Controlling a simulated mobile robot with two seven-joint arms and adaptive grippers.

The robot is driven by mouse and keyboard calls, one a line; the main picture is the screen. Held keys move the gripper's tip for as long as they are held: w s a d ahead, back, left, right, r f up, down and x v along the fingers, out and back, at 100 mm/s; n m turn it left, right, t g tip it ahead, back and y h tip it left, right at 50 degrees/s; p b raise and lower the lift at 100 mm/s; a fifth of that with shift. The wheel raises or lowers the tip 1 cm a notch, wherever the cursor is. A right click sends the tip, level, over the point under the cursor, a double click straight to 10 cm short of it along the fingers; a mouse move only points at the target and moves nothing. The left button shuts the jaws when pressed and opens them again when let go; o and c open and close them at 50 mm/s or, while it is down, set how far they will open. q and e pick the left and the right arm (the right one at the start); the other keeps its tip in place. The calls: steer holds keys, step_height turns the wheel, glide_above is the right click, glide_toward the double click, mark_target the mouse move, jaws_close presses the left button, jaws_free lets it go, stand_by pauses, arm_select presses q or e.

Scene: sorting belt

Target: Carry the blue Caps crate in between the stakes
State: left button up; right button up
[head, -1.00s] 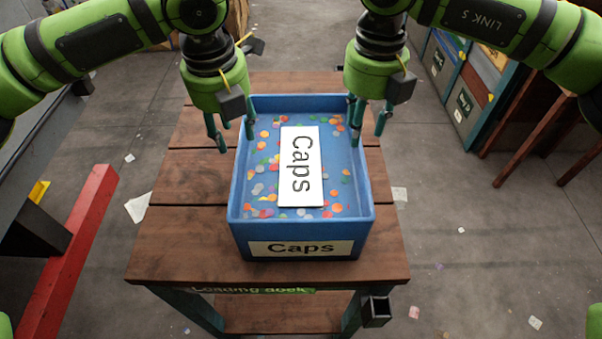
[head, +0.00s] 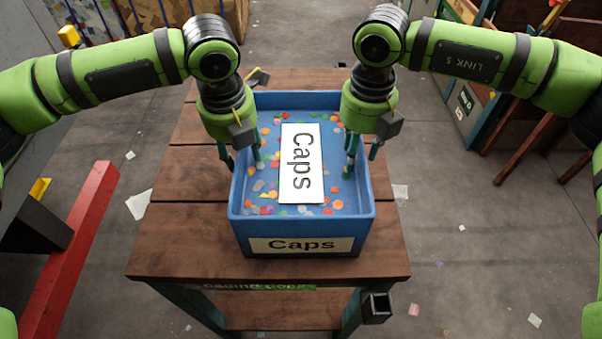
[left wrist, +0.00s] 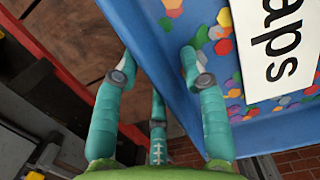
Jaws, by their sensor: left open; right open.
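The blue Caps crate (head: 303,225) stands on a brown wooden table, with a white Caps label on its front and a white Caps card (head: 301,165) lying on coloured caps inside. My left gripper (head: 244,166) is open at the crate's left wall, one finger outside and another inside. The left wrist view shows its open fingers (left wrist: 158,74) on either side of the blue wall (left wrist: 160,62). My right gripper (head: 361,165) is open at the right wall, one finger inside and one outside. I cannot tell whether the fingers touch the walls. I cannot make out the stakes for certain.
The wooden table (head: 185,235) has bare planks left of and in front of the crate. A red beam (head: 72,255) lies at the left. Brown wooden legs (head: 525,150) and coloured bins (head: 463,105) stand at the right. Scraps litter the grey floor.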

arm_select(q)
jaws_close()
arm_select(e)
jaws_close()
arm_select(q)
steer(key=shift+w+r, duration=0.1)
steer(key=shift+r, duration=0.1)
arm_select(e)
steer(key=shift+w+r, duration=0.1)
steer(key=shift+r, duration=0.1)
